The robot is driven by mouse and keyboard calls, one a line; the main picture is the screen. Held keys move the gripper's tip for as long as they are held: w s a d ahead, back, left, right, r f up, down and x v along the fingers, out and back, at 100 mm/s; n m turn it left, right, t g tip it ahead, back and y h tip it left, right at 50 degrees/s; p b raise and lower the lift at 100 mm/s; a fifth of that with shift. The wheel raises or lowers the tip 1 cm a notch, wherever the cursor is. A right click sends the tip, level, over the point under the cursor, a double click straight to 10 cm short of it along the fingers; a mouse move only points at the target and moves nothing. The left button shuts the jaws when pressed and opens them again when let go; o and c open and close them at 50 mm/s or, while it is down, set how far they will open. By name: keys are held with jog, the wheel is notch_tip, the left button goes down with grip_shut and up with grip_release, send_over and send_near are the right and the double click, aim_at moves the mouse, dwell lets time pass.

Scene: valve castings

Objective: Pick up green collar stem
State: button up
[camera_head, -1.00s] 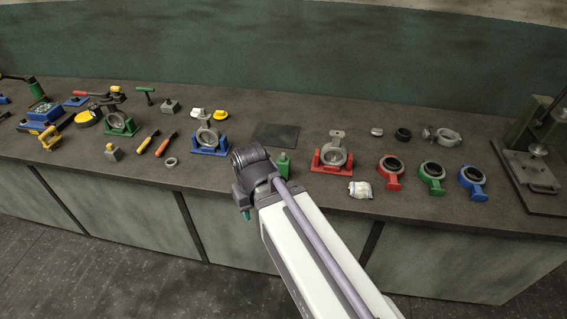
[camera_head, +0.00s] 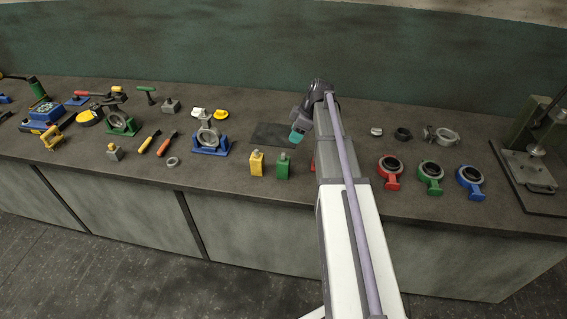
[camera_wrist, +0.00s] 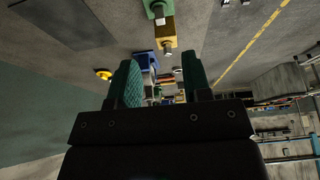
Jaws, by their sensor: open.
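No part is plainly marked as the green collar stem. A green block with a small grey top (camera_head: 283,166) stands upright at the bench's front edge, left of my arm. It also shows at the top of the wrist view (camera_wrist: 157,10). A T-shaped piece with a green crossbar (camera_head: 146,90) stands at the back left. I cannot tell which is the stem. My gripper (camera_head: 297,137) hangs above the bench, just right of the dark mat. In the wrist view its teal-padded fingers (camera_wrist: 160,75) are apart, with nothing held between them.
A yellow block (camera_head: 256,163) stands beside the green one. The dark mat (camera_head: 272,134) lies bare. A blue stand with a ring (camera_head: 210,140) is to the left. Red (camera_head: 390,170), green (camera_head: 431,175) and blue (camera_head: 472,180) ring pieces lie right of my arm, which hides most of a red stand.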

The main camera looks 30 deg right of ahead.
jog(key=b, duration=0.5)
send_over(286, 159)
jog(key=d, duration=0.1)
notch_tip(286, 159, down, 6)
jog(key=shift+s+r, duration=0.25)
jog(key=shift+s, duration=0.1)
jog(key=b+x, duration=0.5)
jog(key=shift+s+d+f, duration=0.1)
jog(key=shift+s+d, duration=0.1)
jog(key=shift+d, duration=0.05)
jog(key=shift+w+a+f, duration=0.1)
jog(key=shift+w+f, duration=0.05)
jog(key=shift+r, duration=0.25)
grip_shut()
